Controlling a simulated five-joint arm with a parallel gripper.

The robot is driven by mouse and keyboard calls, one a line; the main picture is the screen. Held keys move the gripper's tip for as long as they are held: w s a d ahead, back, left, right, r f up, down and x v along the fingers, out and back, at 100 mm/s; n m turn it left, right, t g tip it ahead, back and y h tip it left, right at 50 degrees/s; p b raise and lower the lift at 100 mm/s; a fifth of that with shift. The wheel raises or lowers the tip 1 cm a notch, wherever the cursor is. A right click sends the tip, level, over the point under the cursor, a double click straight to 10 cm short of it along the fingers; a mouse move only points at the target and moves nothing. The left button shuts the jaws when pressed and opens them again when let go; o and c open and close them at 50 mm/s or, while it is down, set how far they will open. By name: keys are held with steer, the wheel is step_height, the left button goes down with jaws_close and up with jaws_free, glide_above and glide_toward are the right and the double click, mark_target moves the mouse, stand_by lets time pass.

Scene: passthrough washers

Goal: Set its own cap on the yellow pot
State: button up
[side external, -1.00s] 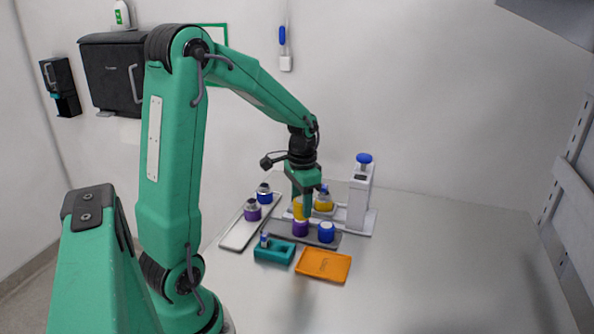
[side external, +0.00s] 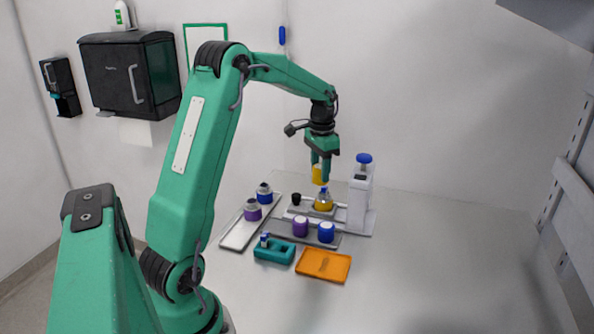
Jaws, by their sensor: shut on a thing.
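The yellow pot (side external: 323,206) stands upright on the light base of the white press, its silver neck facing up. My gripper (side external: 322,170) is shut on the yellow cap (side external: 318,175). It holds the cap above the pot's neck, and in this view they look nearly in line. A small gap shows between cap and neck; the exact depth offset I cannot tell.
The white press (side external: 360,195) with a blue knob rises right of the pot. A purple cap (side external: 301,226) and a blue cap (side external: 326,232) sit on a dark tray in front. Purple (side external: 252,210) and blue (side external: 264,194) pots stand left. An orange tray (side external: 337,268) lies nearer.

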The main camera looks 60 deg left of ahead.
steer(key=shift+w+a+r, duration=0.25)
steer(key=shift+w+a, duration=0.4)
steer(key=shift+a, duration=0.05)
steer(key=shift+w+a+r, duration=0.2)
steer(key=shift+w+a, duration=0.45)
steer(key=shift+w, duration=0.05)
steer(key=shift+w+a+r, duration=0.25)
steer(key=shift+w+a, duration=0.4)
steer(key=shift+a, duration=0.05)
steer(key=shift+f, duration=0.1)
steer(key=shift+f, duration=2.4)
steer(key=shift+f, duration=2)
steer(key=o, duration=1.4)
steer(key=shift+o, duration=0.2)
steer(key=shift+r, duration=0.15)
